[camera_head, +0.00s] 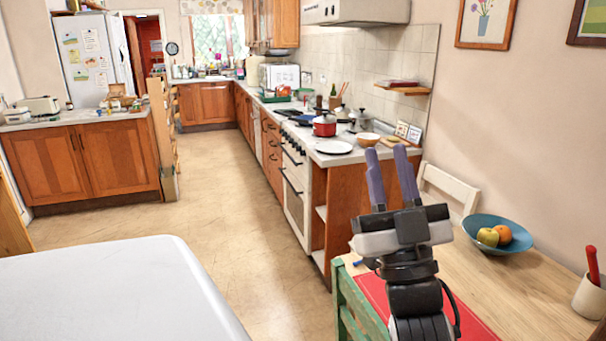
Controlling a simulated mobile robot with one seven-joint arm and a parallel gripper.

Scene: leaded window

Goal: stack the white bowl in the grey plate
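My gripper (387,151) points up in the middle right of the head view. Its two bluish fingers stand apart with nothing between them. Behind it, on the counter beside the stove, sits a small pale bowl (367,139) with a tan tone; I cannot tell whether it is the white bowl. The bowl and plate are apart. The gripper is much nearer to me than both.
A red pot (324,126) stands on the stove behind the plate. A wooden table (530,290) at the right holds a blue bowl (497,234) of fruit and a red mat (375,291). A white chair (447,188) is behind it. The floor (225,215) in the middle is clear.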

